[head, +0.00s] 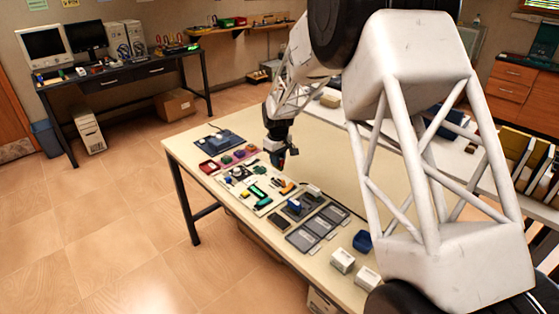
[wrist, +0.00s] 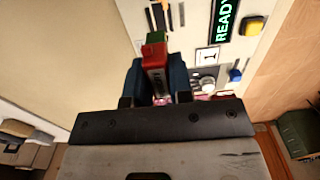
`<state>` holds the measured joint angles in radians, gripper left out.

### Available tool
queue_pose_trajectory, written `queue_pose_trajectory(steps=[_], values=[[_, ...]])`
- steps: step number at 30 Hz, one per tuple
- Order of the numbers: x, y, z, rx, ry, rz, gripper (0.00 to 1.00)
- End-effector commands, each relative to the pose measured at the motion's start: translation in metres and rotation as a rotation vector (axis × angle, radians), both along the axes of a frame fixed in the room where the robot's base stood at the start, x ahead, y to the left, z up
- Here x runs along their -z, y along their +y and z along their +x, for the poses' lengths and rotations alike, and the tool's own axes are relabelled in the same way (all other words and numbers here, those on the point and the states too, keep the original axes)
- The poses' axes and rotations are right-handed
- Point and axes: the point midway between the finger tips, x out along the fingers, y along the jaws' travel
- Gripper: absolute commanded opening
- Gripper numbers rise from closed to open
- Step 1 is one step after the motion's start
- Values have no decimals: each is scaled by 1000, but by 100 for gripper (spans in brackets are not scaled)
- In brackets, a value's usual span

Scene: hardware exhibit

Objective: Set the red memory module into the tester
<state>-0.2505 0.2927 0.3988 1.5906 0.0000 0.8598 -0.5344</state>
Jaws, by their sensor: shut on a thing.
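The red memory module (wrist: 154,58) is held between the two blue fingers of my gripper (wrist: 158,78) in the wrist view. A green piece shows at its far end; I cannot tell whether it belongs to the module. In the head view my gripper (head: 280,155) is above the far right part of the long table, and the module is too small to make out.
The panel carries a round knob (wrist: 208,84), a yellow button (wrist: 254,25) and a blue piece (wrist: 235,74). On the table (head: 185,160) are a dark blue device (head: 220,139), grey trays (head: 318,228) and white boxes (head: 342,260). Bare tabletop lies right of the panel.

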Motion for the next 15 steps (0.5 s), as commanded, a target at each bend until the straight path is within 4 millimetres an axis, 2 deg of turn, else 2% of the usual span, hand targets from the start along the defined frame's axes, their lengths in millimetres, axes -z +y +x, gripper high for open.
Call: queue_pose_trajectory(steps=[8, 15], values=[[3, 0, 0, 0, 0, 0, 4], [15, 0, 0, 0, 0, 0, 4]])
